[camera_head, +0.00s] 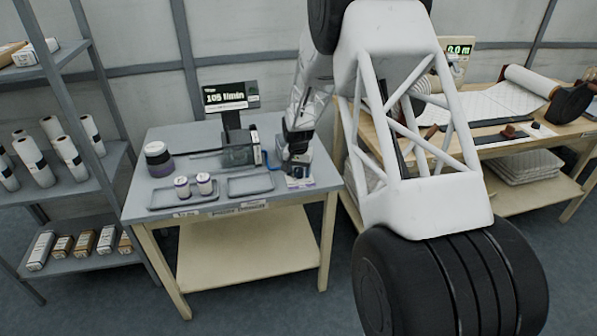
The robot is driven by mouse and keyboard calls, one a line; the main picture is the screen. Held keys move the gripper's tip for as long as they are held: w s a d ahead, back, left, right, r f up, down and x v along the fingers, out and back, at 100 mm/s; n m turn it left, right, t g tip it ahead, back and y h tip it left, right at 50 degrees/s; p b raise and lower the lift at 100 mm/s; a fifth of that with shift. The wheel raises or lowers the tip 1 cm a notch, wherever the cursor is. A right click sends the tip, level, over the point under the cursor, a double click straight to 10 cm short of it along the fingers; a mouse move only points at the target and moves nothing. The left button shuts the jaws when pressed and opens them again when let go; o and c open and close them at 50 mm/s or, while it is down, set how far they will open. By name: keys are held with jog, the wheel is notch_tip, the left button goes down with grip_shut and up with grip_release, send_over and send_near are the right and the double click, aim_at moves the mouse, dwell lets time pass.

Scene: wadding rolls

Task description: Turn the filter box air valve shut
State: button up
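A dark grey device (237,153) stands at the back of the grey table under a flow display (230,96) reading about 105 l/min. A blue hose (270,164) runs from its right side toward a small box with a pale label (300,183) at the table's right. I cannot tell which of these is the filter box, and the air valve is not clear. My gripper (296,166) points down at the small box, over or against it. Its fingers are dark and small, and I cannot tell whether they are open or touching anything.
A tray (168,204) holds two small white jars; an empty tray (250,187) lies beside it. A dark-lidded tub (157,160) stands at the left. Shelves of rolls (62,130) are further left. My arm hides part of the right-hand workbench (567,131).

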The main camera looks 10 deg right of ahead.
aim_at(298, 169)
jog(key=shift+r, duration=0.15)
notch_tip(298, 169, up, 7)
jog(key=shift+r, duration=0.25)
dwell(0.4)
jog(key=shift+r, duration=0.1)
